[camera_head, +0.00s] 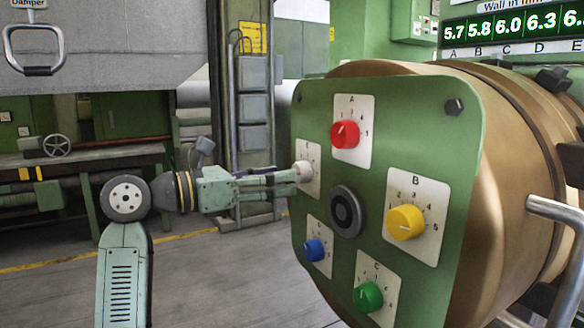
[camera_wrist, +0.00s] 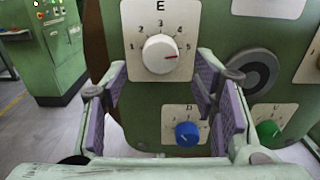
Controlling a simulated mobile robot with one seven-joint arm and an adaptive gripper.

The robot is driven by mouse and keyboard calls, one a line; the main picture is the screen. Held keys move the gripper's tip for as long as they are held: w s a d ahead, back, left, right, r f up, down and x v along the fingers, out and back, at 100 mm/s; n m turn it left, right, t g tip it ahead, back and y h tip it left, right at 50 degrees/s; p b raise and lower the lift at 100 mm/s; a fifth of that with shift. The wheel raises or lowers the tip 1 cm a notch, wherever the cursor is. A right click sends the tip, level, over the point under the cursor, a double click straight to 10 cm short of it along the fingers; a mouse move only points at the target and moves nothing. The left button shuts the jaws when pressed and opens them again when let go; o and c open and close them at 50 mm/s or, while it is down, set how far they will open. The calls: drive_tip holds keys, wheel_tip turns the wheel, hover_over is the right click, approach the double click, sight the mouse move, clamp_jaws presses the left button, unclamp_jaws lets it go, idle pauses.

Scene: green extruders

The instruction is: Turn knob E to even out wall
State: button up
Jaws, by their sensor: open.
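Knob E (camera_wrist: 160,54) is white, on a white plate (camera_wrist: 135,20) numbered 1 to 5; its red mark points right, near the 5. It also shows in the head view (camera_head: 305,171), at the left edge of the green panel (camera_head: 400,120). My gripper (camera_head: 292,179) comes in from the left with its fingertips close to knob E. In the wrist view my gripper (camera_wrist: 163,72) is open, purple-padded fingers either side of the knob; I cannot tell contact. The display (camera_head: 512,28) reads 5.7, 5.8, 6.0, 6.3; the E value is cut off, beginning with 6.
Other panel knobs are red A (camera_head: 345,134), yellow B (camera_head: 405,222), green C (camera_head: 368,296) and blue D (camera_head: 315,250). A dark round boss (camera_head: 346,211) sits mid-panel. A metal handle (camera_head: 555,215) juts out at right. The floor (camera_head: 215,285) at lower left is clear.

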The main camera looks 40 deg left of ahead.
sight(301, 173)
drive_tip(key=shift+p+x, duration=0.4)
drive_tip(key=shift+x, duration=1.5)
drive_tip(key=shift+c, duration=0.5)
drive_tip(key=c, duration=1.1)
